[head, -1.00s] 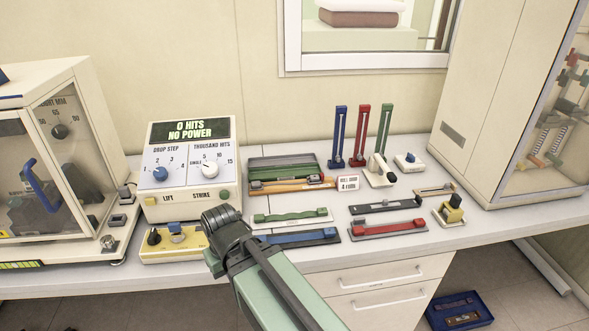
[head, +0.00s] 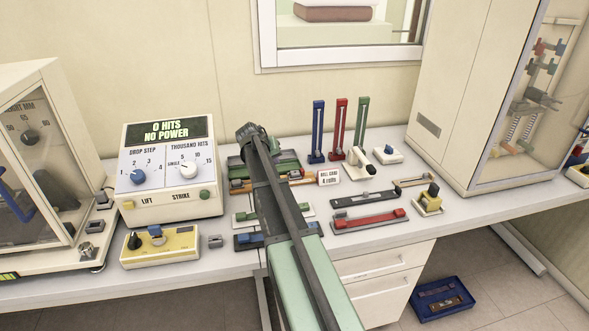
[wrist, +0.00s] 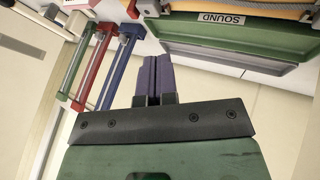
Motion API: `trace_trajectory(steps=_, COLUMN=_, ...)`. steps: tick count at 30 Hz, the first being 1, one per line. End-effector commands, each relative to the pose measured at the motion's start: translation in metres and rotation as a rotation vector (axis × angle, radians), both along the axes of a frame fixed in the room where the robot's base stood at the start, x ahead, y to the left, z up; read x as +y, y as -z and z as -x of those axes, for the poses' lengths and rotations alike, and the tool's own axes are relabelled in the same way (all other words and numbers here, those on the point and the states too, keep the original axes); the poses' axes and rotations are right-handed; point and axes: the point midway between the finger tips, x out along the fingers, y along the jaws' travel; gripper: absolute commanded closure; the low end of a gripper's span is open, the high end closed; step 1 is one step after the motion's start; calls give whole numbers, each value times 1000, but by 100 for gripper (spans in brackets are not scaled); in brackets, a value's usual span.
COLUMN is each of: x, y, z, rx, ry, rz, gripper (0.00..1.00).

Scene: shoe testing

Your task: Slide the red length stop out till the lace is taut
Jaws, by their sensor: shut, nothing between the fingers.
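A flat red fixture (head: 368,221) lies on the bench at the front right, with a red block (head: 399,213) at its right end. A red upright slotted post (head: 338,128) stands at the back between a blue and a green one. It also shows in the wrist view (wrist: 78,104). I cannot tell which red part is the length stop, and no lace is clear. My gripper is over the back of the bench, its fingers hidden in the head view. In the wrist view my gripper (wrist: 155,80) is shut and empty, apart from the posts and tray.
A green tray (wrist: 230,65) labelled SOUND is near the fingers in the wrist view. A control box (head: 168,170) stands left, with a yellow box (head: 160,246) before it. A black fixture (head: 364,199) and a small sign (head: 329,177) lie right of my arm. A cabinet closes off the right.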

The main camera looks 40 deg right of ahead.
Motion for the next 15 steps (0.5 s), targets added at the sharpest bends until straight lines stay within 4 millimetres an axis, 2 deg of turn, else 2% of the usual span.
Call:
trace_trajectory(steps=5, x=-6, y=14, z=-1, rx=2, ry=0, rz=-3, gripper=100)
trace_trajectory(steps=15, x=-47, y=76, z=-9, rx=4, ry=0, rz=-4, gripper=100)
